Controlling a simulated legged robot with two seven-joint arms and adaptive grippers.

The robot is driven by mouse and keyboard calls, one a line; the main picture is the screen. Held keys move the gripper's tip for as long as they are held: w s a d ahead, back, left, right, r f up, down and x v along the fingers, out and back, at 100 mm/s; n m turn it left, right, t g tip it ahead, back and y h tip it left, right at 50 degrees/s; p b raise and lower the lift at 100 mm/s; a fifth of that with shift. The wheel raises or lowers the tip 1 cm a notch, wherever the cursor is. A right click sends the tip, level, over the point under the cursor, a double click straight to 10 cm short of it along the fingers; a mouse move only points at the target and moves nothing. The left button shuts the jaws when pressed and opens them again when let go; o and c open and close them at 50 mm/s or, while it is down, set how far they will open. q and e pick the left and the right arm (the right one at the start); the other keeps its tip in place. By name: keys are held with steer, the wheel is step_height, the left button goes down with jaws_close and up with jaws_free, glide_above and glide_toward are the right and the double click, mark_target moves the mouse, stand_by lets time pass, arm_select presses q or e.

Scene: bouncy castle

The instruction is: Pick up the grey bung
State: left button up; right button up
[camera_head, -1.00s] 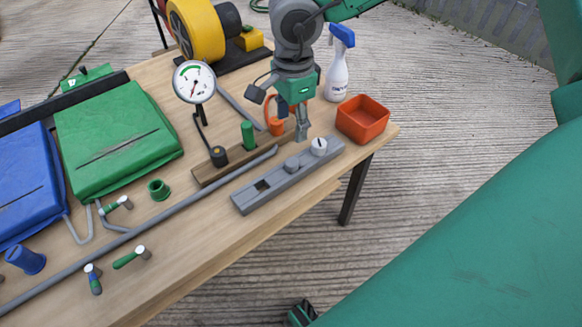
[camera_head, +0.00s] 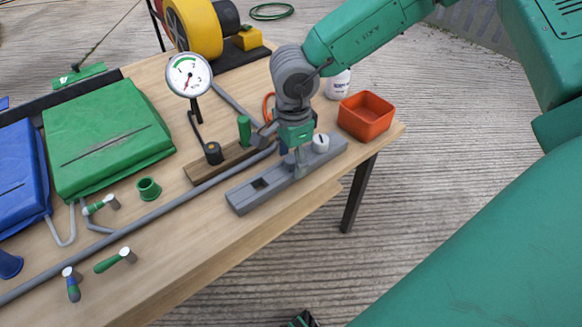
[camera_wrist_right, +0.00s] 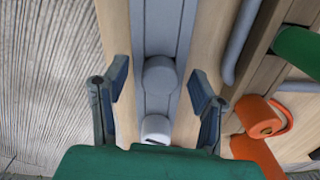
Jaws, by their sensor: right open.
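The grey bung (camera_wrist_right: 160,75) is a short round plug in the grey slotted block (camera_head: 247,200), which lies near the table's right front edge. In the wrist view it sits between and beyond the fingertips of my right gripper (camera_wrist_right: 160,86). That gripper is open, with one finger on each side and a gap to the bung. In the head view my right gripper (camera_head: 299,163) points down over the block and mostly hides the bung. A white bung (camera_wrist_right: 155,129) stands beside it in the same block, also in the head view (camera_head: 321,143). My left gripper is not in view.
An orange bin (camera_head: 366,117) stands right of the block, near the table corner. A wooden strip with a green peg (camera_head: 244,129), a pressure gauge (camera_head: 188,75) and a long grey pipe (camera_head: 180,217) lie to the left. A white bottle (camera_head: 338,84) stands behind my right gripper.

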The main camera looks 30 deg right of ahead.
steer(key=shift+r, duration=0.1)
steer(key=shift+c, duration=0.8)
steer(key=c, duration=0.9)
steer(key=shift+o, duration=0.2)
